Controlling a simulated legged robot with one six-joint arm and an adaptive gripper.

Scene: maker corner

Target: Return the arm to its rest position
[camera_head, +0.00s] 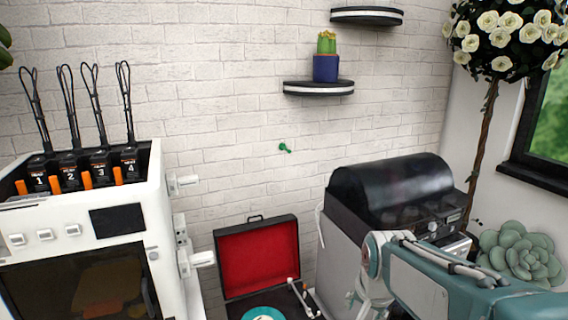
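My arm (440,285) comes in from the lower right edge, with a teal link and a pale grey joint at its left end. From that joint a grey part runs down to the bottom edge of the picture. The end of the arm and my gripper are outside the view, so I cannot see whether the gripper is open or holds anything.
A black-lidded machine (395,190) stands behind my arm. An open red-lined record player (258,258) sits left of it, and a white 3D printer (125,250) at far left. A succulent (520,255) is at right. Wall shelves (318,88) are above, one with a cactus pot (326,68).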

